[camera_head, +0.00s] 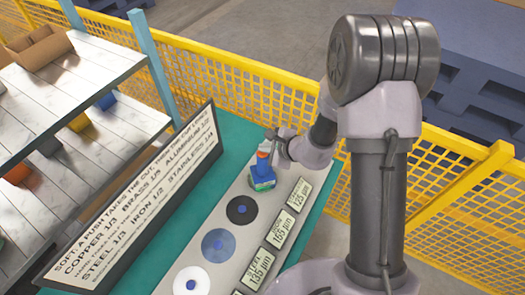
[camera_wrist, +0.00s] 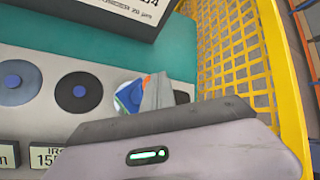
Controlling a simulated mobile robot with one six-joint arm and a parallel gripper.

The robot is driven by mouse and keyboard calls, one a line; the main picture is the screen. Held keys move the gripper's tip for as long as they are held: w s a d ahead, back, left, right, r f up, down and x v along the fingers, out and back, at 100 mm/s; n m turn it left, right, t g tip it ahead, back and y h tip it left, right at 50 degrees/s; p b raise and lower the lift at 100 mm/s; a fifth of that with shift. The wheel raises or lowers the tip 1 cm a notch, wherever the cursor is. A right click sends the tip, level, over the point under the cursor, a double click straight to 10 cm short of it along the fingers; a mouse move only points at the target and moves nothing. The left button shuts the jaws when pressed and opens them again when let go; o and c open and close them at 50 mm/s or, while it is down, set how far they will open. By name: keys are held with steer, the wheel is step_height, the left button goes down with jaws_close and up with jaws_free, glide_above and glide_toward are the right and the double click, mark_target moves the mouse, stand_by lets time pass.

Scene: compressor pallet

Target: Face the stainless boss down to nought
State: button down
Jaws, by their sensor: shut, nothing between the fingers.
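My gripper (camera_head: 275,150) is shut at the far end of a grey bench plate (camera_head: 208,254). A small blue and green piece with an orange and white top (camera_head: 262,176) is right at the fingertips. It also shows beside the fingers in the wrist view (camera_wrist: 130,95); I cannot tell whether they touch. Nearer on the plate are a dark disc (camera_head: 242,202), a blue-grey disc (camera_head: 207,245) and a white disc (camera_head: 178,284), each with a blue centre. The far readout shows 125 µm (camera_head: 300,193). No stainless name is legible on the plate, so I cannot tell which boss it is.
A sign (camera_head: 140,205) along the plate's left lists fractions per metal, with stainless at 1/4. Other readouts (camera_head: 283,228) line the right edge. Yellow mesh fencing (camera_head: 235,85) stands close behind, and a shelf (camera_head: 70,100) with blocks stands at left.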

mark_target(265, 154)
steer(key=shift+f+b, duration=0.3)
steer(key=shift+r, duration=0.1)
stand_by(0.4)
steer(key=shift+r+p, duration=0.65)
steer(key=shift+r, duration=0.4)
steer(key=shift+r, duration=0.1)
step_height(265, 154, up, 5)
steer(key=p, duration=0.3)
stand_by(0.7)
